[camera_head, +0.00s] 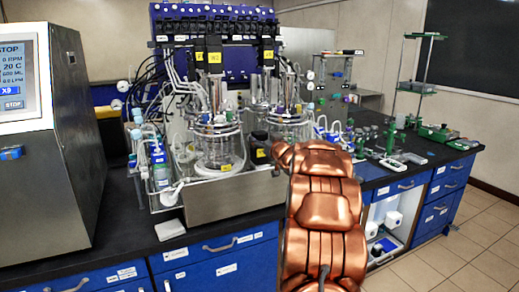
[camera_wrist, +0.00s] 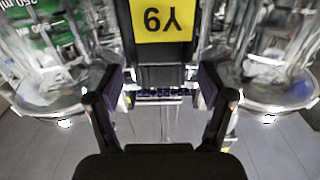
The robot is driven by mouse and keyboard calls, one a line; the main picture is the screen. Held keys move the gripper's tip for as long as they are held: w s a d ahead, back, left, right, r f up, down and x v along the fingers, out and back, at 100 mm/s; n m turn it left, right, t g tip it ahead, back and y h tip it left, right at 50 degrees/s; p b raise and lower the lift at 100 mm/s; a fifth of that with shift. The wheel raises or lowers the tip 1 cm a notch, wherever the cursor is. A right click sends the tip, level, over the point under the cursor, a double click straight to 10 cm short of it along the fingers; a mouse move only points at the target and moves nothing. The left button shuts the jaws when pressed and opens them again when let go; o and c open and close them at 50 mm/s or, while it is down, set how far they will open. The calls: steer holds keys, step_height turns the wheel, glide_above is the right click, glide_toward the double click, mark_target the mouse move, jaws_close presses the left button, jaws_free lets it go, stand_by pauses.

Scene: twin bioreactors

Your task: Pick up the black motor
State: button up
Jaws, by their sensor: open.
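A black motor (camera_wrist: 161,62) with a yellow label hangs at the top middle of the wrist view, its label text upside down. My gripper (camera_wrist: 161,92) is open, with one dark finger on each side of the motor's lower end. Gaps seem to show between fingers and motor; I cannot tell whether either touches. In the head view, black motors with yellow labels stand above the glass vessels at left (camera_head: 214,50) and right (camera_head: 268,52). A black block with a yellow label (camera_head: 260,152) sits lower, beside my copper arm. My gripper is not clearly visible there.
In the wrist view, glass rims flank my gripper at left (camera_wrist: 60,103) and right (camera_wrist: 268,106). Green lab stands (camera_head: 395,140) are at right. The tiled floor (camera_head: 450,262) is clear at front right.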

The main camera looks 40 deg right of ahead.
steer(key=shift+p+x, duration=0.35)
steer(key=shift+x, duration=1.3)
jaws_close()
